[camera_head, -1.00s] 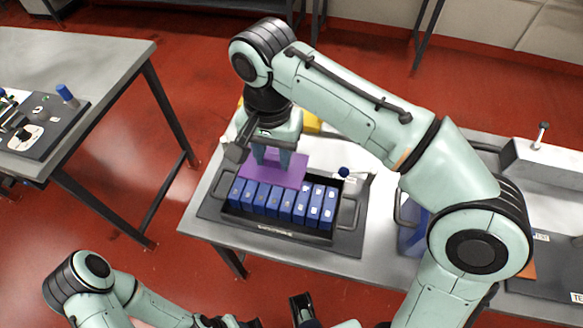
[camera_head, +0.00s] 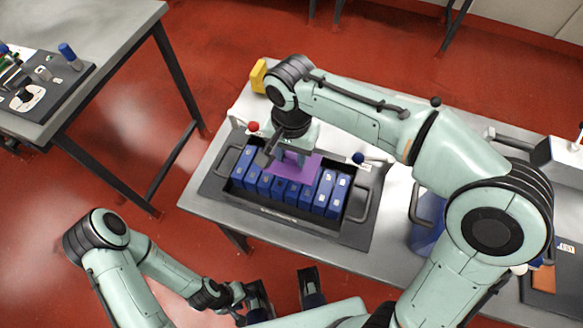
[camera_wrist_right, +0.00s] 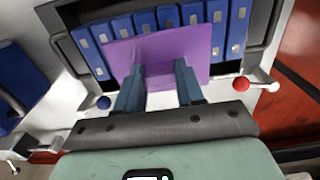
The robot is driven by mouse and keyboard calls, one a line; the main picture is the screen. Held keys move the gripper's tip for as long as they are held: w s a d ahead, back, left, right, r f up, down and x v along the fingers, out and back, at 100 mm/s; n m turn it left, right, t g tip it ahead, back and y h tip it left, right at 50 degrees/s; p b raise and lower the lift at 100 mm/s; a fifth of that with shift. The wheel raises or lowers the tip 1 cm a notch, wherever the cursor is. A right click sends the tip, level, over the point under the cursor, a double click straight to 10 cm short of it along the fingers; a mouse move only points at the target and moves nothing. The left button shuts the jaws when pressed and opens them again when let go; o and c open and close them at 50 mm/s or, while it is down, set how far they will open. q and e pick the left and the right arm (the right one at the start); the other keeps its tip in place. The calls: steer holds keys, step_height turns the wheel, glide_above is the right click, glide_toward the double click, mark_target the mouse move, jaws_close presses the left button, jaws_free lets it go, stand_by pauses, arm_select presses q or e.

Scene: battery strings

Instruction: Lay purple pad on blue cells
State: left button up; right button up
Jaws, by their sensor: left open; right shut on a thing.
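The purple pad (camera_head: 305,165) is held by my right gripper (camera_head: 291,160) above the back part of the row of blue cells (camera_head: 322,190). In the right wrist view the pad (camera_wrist_right: 157,50) covers the middle cells partly, and the end cells (camera_wrist_right: 237,25) show beside it. The right fingers (camera_wrist_right: 157,85) are shut on the pad's near part. I cannot tell whether the pad touches the cell tops. The cells stand upright in a dark tray (camera_head: 285,212). My left gripper (camera_head: 286,292) is open and empty, low in front of the table.
A red knob (camera_head: 253,127) and a blue knob (camera_head: 358,158) stand behind the tray. The tray has a handle (camera_head: 364,205) at its side. A yellow object (camera_head: 258,76) is at the table's back left. Another table (camera_head: 110,50) with small parts stands at left.

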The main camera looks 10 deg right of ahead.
mark_target(291, 168)
steer(key=shift+f+b, duration=0.45)
steer(key=shift+f, duration=2.5)
steer(key=shift+f, duration=0.1)
steer(key=shift+f, duration=0.15)
steer(key=o, duration=1.1)
steer(key=shift+c, duration=0.2)
step_height(291, 168, up, 13)
steer(key=shift+f+p, duration=0.2)
steer(key=shift+p, duration=1.05)
